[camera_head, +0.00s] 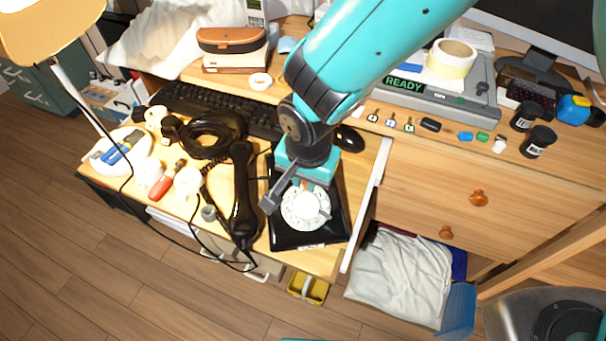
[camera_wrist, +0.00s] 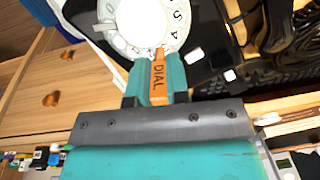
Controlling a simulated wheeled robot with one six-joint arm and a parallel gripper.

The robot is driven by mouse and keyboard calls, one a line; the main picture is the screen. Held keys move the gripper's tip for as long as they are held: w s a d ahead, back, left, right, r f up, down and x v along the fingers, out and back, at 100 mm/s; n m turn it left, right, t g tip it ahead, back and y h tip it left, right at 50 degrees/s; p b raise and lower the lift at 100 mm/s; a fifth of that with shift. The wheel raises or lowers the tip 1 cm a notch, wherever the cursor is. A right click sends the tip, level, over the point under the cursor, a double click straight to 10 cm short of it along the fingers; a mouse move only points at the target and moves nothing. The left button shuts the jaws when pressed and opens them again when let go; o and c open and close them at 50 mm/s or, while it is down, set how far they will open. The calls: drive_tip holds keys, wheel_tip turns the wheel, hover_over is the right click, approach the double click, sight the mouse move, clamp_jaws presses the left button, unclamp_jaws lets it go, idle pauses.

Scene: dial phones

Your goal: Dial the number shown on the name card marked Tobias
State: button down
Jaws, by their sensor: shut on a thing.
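A black dial phone (camera_head: 283,238) with a white rotary dial (camera_head: 306,207) sits on the desk below my gripper (camera_head: 304,182). In the wrist view the dial (camera_wrist: 140,22) fills the top, with the digits 4 and 5 readable. My gripper (camera_wrist: 158,78) is shut on an orange stick marked DIAL (camera_wrist: 158,82). The stick's tip is at the dial's near rim; I cannot tell whether it sits in a finger hole. The black handset (camera_head: 241,195) lies off the phone, to its left. I cannot make out a name card marked Tobias in either view.
A black keyboard (camera_head: 215,108) and mouse (camera_head: 349,138) lie behind the phone. A coiled black cable (camera_head: 213,135) and a red-handled tool (camera_head: 167,181) lie to the left. A grey machine showing READY (camera_head: 425,97) stands at the back right. A yellow bin (camera_head: 308,288) is below the front edge.

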drive_tip(key=shift+d, duration=0.55)
drive_tip(key=shift+s+d+f, duration=0.15)
drive_tip(key=shift+d, duration=0.3)
drive_tip(key=shift+s+d+f, duration=0.2)
drive_tip(key=shift+s+d, duration=0.15)
drive_tip(key=shift+d, duration=0.15)
drive_tip(key=shift+s, duration=0.15)
